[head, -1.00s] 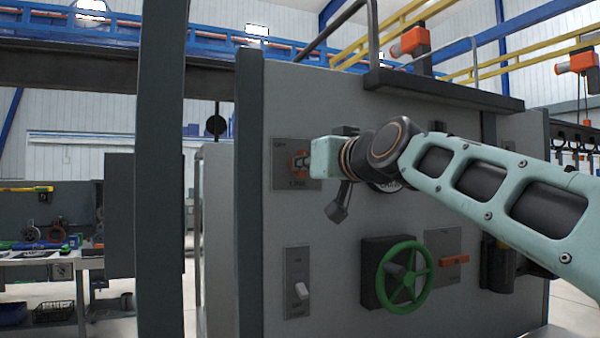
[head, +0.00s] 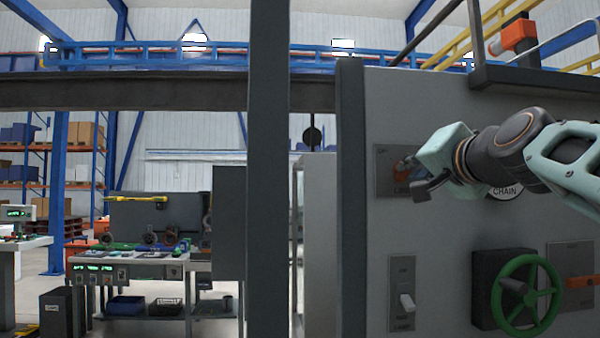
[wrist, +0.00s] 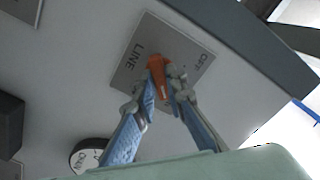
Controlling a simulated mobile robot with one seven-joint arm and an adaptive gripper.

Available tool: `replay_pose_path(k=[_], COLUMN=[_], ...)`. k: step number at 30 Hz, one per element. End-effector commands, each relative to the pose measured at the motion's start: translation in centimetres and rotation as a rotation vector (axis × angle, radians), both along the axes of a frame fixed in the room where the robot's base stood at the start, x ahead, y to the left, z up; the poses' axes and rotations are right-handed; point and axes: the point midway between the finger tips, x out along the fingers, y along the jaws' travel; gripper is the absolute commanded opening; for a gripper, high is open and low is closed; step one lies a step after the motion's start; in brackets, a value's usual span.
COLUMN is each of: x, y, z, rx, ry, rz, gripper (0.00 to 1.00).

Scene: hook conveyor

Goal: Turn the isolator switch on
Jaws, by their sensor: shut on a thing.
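The isolator switch is an orange handle (wrist: 157,68) on a grey plate (wrist: 140,76) marked "LINE" and "OFF" in the wrist view. My gripper (wrist: 163,84) is shut on this handle, with one finger on each side and the fingertips close to the plate. In the head view the plate (head: 383,160) is high on the left of the grey panel, and the orange handle (head: 402,170) shows only partly behind my gripper (head: 412,166). My wrist hides much of the plate there, so the handle's exact angle cannot be told.
Below the plate is a white toggle switch (head: 406,302). A green handwheel (head: 526,295) and another orange handle (head: 582,282) are lower right. A round "CHAIN" label (head: 505,191) is partly behind my arm. A dark post (head: 267,170) stands left of the panel.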

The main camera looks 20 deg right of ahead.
Motion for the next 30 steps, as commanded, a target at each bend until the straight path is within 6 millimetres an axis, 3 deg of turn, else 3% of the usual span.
replay_pose_path(k=[17, 18, 21, 30], x=[0.06, 0.06, 0.04, -0.07], y=[0.06, 0.06, 0.05, 0.02], z=[-0.21, -0.21, -0.16, -0.05], rx=[0.030, 0.030, 0.029, 0.027], ry=[-0.003, -0.003, -0.003, -0.006], rz=[0.003, 0.003, 0.002, 0.001], gripper=[0.00, 0.16, 0.27, 0.29])
